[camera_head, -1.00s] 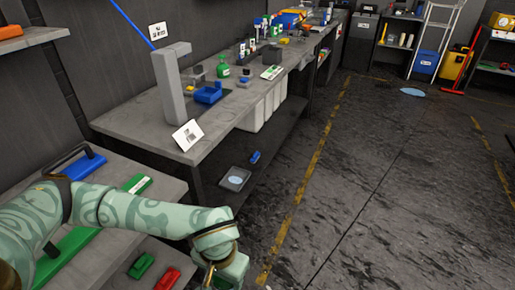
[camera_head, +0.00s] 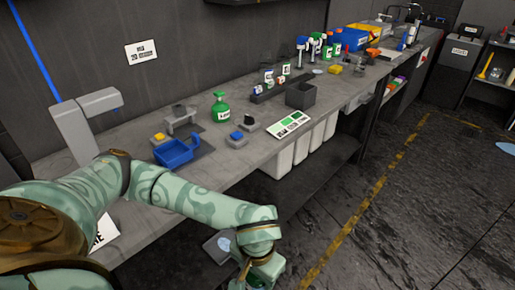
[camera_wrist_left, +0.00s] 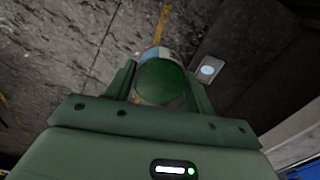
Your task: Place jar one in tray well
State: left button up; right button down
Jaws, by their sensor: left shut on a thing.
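My left gripper (camera_wrist_left: 158,88) is shut on a green jar (camera_wrist_left: 160,83), which has a pale label band at its far end. In the head view the left gripper (camera_head: 262,272) hangs at the bottom, in front of the bench and below its top. The jar is mostly hidden there. A long dark tray (camera_head: 267,94) lies on the bench, with several small labelled jars (camera_head: 283,74) standing at it. Its wells are too small to make out. My right gripper is not in view.
The grey bench (camera_head: 235,170) holds a blue bin (camera_head: 173,153), a green bottle (camera_head: 220,107), a dark grey box (camera_head: 301,95) and a green-and-white board (camera_head: 288,124). A grey tray (camera_head: 220,249) lies low below the bench.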

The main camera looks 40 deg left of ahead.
aim_at(173, 156)
jog(key=i+u, duration=0.4)
jog(key=i+l+u, duration=0.15)
jog(key=u, duration=0.3)
jog(key=i+l+u, duration=0.25)
jog(key=u, duration=0.15)
jog(key=i+l+u, duration=0.3)
jog(key=u, duration=0.15)
jog(key=i+l+u, duration=0.15)
jog(key=l+u, duration=0.25)
